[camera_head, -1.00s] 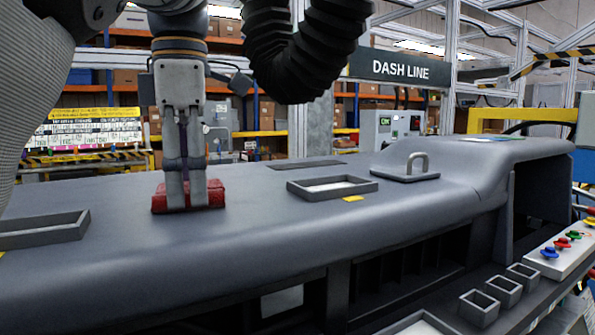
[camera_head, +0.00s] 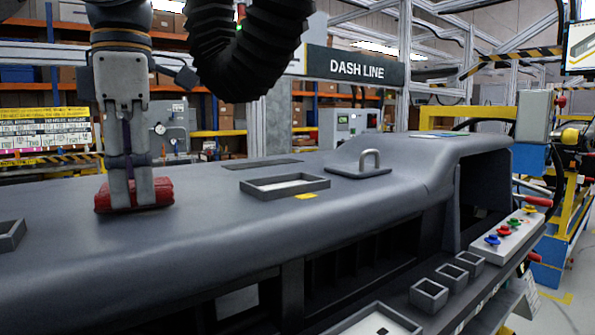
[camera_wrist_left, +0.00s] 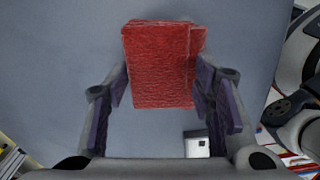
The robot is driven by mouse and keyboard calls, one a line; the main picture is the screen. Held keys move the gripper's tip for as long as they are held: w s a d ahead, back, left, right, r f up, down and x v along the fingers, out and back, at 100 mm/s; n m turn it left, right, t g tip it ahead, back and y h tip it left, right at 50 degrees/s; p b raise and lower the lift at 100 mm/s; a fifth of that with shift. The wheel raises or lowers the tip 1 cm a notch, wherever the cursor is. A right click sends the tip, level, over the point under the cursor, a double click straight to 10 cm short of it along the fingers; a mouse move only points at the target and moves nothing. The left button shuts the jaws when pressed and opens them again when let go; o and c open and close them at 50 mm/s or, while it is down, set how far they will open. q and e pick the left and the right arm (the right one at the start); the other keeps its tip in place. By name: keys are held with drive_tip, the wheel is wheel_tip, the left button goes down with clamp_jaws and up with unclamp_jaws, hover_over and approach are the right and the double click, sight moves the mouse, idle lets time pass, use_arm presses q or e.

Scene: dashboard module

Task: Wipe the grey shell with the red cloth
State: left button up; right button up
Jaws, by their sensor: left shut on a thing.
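The red cloth (camera_head: 134,195) is a folded, block-like pad resting on top of the grey shell (camera_head: 215,215), toward the left of the head view. My left gripper (camera_head: 133,186) points straight down and is shut on it. In the left wrist view, the fingers of my left gripper (camera_wrist_left: 162,78) press on both sides of the cloth (camera_wrist_left: 160,50), with the plain grey shell (camera_wrist_left: 70,60) around it. The cloth's underside is hidden. My right gripper does not show.
A shallow rectangular frame (camera_head: 285,185), a yellow tag (camera_head: 306,196) and a plate with a metal handle (camera_head: 370,162) sit on the shell right of the cloth. Small open boxes (camera_head: 429,296) and a coloured-button panel (camera_head: 508,237) stand along the front right. A black hose (camera_head: 243,60) hangs above.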

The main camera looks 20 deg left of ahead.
sight(134, 183)
use_arm(q)
drive_tip(key=shift+r, duration=3.05)
